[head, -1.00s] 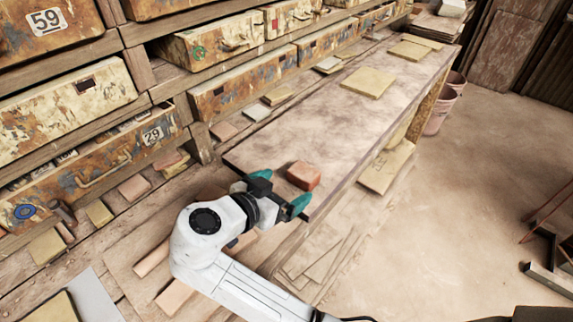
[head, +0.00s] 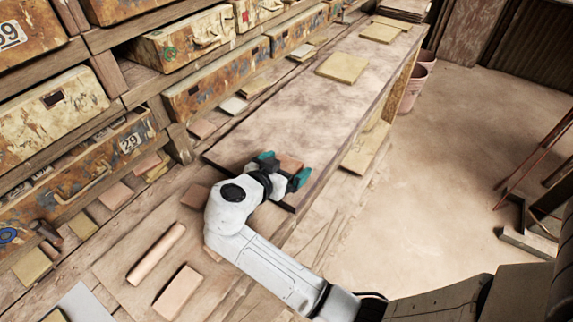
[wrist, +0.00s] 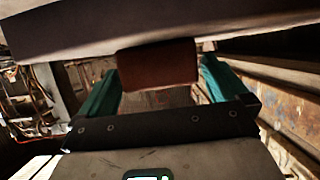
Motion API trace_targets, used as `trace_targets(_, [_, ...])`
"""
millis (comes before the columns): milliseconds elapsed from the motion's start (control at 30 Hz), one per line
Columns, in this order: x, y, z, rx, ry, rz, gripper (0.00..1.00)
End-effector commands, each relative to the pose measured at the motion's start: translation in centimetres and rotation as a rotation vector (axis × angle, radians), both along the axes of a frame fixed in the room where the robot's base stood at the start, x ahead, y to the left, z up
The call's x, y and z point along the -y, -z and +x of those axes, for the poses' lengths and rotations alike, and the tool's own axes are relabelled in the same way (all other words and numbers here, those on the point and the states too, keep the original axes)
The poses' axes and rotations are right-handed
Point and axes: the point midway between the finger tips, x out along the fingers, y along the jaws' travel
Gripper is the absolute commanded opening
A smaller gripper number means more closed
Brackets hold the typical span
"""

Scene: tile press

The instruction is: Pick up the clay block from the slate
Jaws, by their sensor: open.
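The reddish-brown clay block (head: 289,161) sits near the close end of the long, dark-edged slate (head: 285,110). My gripper (head: 284,168) is open at this end, with one teal finger on each side of the block. The near part of the block is hidden behind the gripper in the head view. The wrist view shows the clay block (wrist: 158,66) between the two teal fingers, with a visible gap on each side. The slate's edge (wrist: 60,38) crosses the top of that view. My gripper holds nothing.
Weathered drawers (head: 205,85) line the left side. A yellowish tile (head: 342,67) lies farther along the slate. A rolling-pin-like cylinder (head: 156,253) and a pale clay slab (head: 177,291) lie on the near boards. Open floor lies to the right.

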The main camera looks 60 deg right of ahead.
Motion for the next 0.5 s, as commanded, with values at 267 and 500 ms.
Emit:
trace_targets(267, [0.93,0.39,0.15,0.004,-0.002,-0.001,1.00])
trace_targets(500, [0.90,0.34,0.17,0.005,-0.001,-0.001,0.85])
